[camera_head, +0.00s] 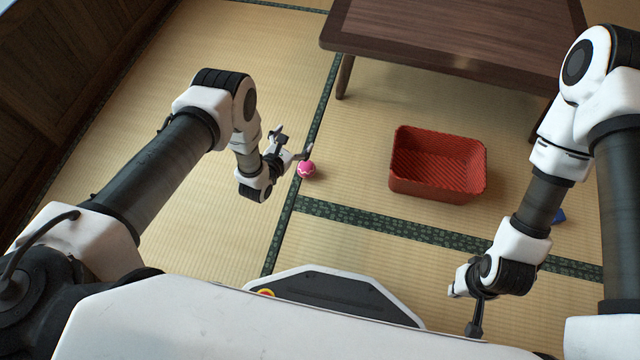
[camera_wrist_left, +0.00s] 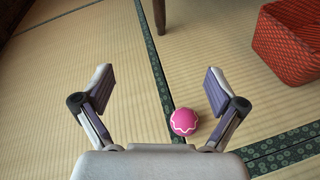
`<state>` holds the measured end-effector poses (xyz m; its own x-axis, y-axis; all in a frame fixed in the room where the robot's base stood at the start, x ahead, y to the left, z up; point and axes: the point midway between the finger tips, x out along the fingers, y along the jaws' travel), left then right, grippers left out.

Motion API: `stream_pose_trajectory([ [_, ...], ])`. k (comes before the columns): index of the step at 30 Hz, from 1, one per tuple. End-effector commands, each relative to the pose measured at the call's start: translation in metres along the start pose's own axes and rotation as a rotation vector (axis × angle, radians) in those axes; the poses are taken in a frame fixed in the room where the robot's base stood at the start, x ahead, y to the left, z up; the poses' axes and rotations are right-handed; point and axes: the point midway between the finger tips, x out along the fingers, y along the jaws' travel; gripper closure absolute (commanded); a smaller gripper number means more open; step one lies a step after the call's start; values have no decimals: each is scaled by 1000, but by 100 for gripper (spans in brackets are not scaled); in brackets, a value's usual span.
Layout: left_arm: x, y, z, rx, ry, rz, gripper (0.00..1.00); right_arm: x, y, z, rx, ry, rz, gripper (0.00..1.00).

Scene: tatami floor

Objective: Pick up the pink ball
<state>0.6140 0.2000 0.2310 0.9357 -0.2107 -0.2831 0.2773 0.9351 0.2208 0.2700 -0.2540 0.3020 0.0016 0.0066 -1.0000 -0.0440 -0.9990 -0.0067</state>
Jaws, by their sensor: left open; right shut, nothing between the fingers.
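The pink ball (camera_head: 308,169) with a white zigzag band lies on the tatami beside a dark green mat border. In the head view my left gripper (camera_head: 292,144) is just above and left of it, fingers spread. In the left wrist view the ball (camera_wrist_left: 184,121) shows between the open fingers (camera_wrist_left: 158,92), closer to the right finger, near the palm. I cannot tell whether the finger touches it. My right gripper (camera_head: 474,330) is shut and empty at the lower right, far from the ball.
A red woven basket (camera_head: 437,190) stands empty on the floor to the right of the ball. A dark wooden table (camera_head: 455,45) stands behind it. A small blue thing (camera_head: 559,215) lies partly hidden behind my right arm. The floor around the ball is clear.

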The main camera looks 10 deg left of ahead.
Motion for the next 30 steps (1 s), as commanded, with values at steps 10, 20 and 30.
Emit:
stream_pose_trajectory([
  [10,-1,-60,-172,-18,89,-37,5,111,1,0,0,1,0,100],
  [20,44,-60,-181,-18,90,-37,5,146,2,-2,7,6,1,100],
  [30,72,-58,-177,-18,93,-38,5,162,2,-7,4,19,2,100],
])
